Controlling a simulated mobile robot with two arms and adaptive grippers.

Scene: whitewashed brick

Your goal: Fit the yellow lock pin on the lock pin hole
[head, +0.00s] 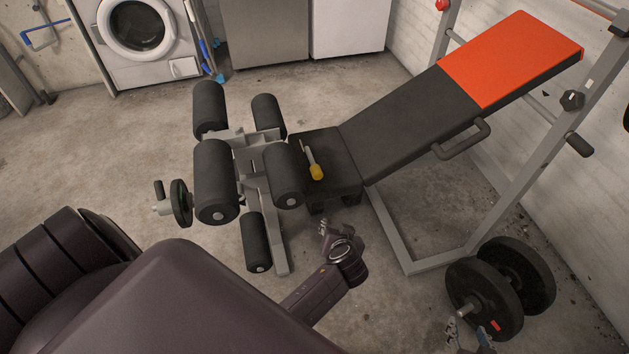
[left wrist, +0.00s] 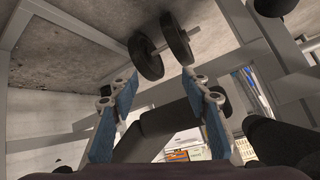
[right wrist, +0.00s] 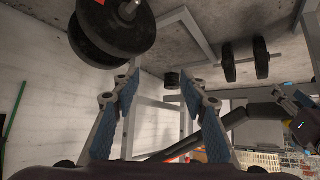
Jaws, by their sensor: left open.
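The yellow lock pin (head: 315,168), with a yellow grip and a pale metal shaft, lies on the black seat (head: 331,162) of the weight bench, near the leg rollers. My left gripper (head: 323,228) is in front of the seat, below and apart from the pin. In the left wrist view its two blue-padded fingers (left wrist: 156,88) are spread with nothing between them. My right gripper (head: 468,334) is at the bottom right, by the weight plates. In the right wrist view its fingers (right wrist: 157,88) are also spread and empty. I cannot make out the lock pin hole.
Foam leg rollers (head: 215,183) stand left of the seat. The red and black backrest (head: 470,75) slopes up to the right on a grey frame (head: 392,235). Weight plates (head: 487,298) rest at the lower right. A washing machine (head: 140,38) stands behind. Floor on the left is clear.

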